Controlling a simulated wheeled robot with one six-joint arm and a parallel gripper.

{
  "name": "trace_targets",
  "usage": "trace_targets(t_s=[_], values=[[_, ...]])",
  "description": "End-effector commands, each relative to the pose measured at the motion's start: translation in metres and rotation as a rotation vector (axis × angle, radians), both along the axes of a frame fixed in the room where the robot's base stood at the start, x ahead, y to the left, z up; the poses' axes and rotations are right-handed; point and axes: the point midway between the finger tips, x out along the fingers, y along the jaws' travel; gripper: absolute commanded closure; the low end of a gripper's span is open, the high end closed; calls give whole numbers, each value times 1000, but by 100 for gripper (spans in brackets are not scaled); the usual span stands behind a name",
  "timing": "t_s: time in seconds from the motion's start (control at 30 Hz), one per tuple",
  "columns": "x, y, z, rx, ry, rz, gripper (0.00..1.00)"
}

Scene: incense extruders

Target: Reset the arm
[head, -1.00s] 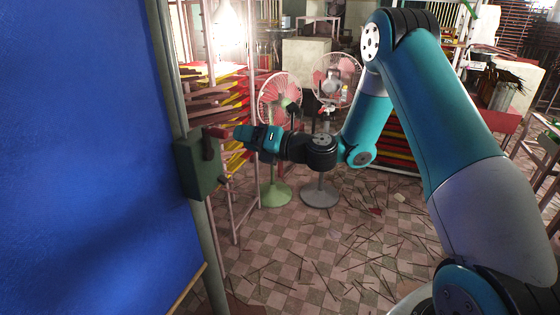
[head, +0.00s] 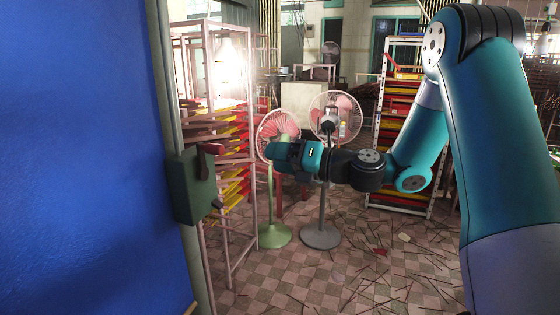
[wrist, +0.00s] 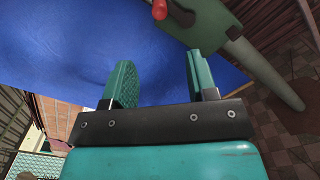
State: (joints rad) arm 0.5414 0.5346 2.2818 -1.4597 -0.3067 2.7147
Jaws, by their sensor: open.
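My gripper (head: 270,152) is in the middle of the head view, at the end of my teal and black arm. It points left, toward a green switch box (head: 190,186) with a dark red lever on a grey-green post, with a visible gap between them. In the wrist view my gripper (wrist: 160,82) shows two teal fingers set wide apart with nothing between them. The switch box (wrist: 203,20) and its red knob (wrist: 160,9) lie beyond the fingers, at the top right.
A large blue panel (head: 75,160) fills the left side. A pink rack (head: 255,100) with red and yellow trays stands behind the box. A green fan (head: 274,235) and a grey fan (head: 320,236) stand behind my gripper. Thin sticks litter the tiled floor (head: 380,265).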

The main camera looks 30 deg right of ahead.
Motion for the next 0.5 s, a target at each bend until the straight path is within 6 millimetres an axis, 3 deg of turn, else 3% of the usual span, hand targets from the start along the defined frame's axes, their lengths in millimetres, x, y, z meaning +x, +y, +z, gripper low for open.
trace_targets(t_s=[0.3,0.37,0.5], values=[[-1,4,0,-22,-10,11,47],[-4,12,1,-73,-36,36,47],[-22,51,-1,-335,-175,170,47]])
